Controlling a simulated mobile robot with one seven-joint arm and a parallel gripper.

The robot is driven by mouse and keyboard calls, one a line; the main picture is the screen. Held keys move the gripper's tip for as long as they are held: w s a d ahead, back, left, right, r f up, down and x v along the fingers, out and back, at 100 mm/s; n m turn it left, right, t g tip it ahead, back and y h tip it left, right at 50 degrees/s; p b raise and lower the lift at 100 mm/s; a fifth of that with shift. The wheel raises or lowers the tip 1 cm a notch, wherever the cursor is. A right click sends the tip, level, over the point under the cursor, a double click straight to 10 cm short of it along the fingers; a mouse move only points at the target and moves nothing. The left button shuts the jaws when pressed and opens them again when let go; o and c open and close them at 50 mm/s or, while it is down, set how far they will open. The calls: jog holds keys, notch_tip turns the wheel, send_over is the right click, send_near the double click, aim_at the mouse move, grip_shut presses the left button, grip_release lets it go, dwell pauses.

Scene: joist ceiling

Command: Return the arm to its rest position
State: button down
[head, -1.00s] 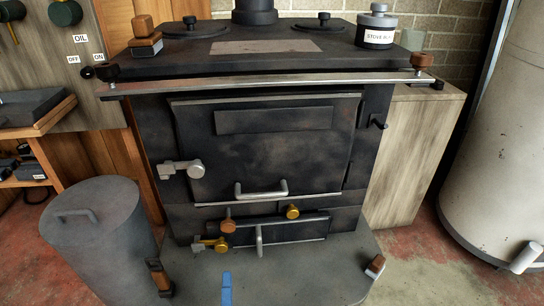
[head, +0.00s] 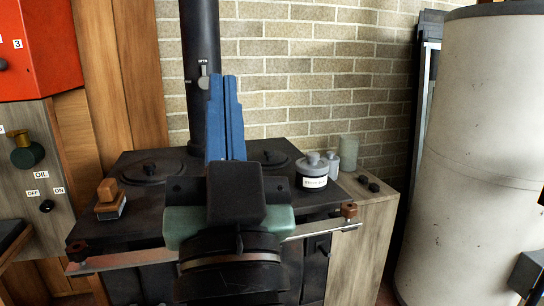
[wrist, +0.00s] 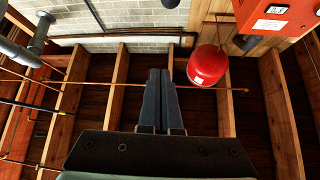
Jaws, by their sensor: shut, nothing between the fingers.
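My gripper (head: 224,80) is raised in front of the black stove (head: 145,200) in the head view, its blue fingers pointing up beside the stove pipe. In the wrist view my gripper (wrist: 160,72) points up toward the ceiling joists (wrist: 117,85). Its two fingers lie together with nothing between them. My wrist and arm hide the middle of the stove top and most of the stove front.
The stove pipe (head: 202,60) rises behind. A pale tank (head: 475,150) stands at right. Overhead are a red vessel (wrist: 207,66) and a copper pipe (wrist: 140,84).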

jog(key=s+d+r+t+h+p, duration=0.1)
jog(key=s+d+r+h+p, duration=0.15)
jog(key=r, duration=0.35)
jog(key=s+d+r+t+h+p, duration=0.1)
jog(key=s+d+r+h, duration=0.1)
jog(key=s+r, duration=0.35)
notch_tip(320, 180, up, 36)
jog(key=w+p, duration=0.2)
jog(key=p, duration=3.4)
jog(key=shift+w+a+r, duration=0.15)
jog(key=shift+w+r, duration=0.05)
jog(key=shift+w, duration=0.05)
jog(key=shift+y, duration=0.25)
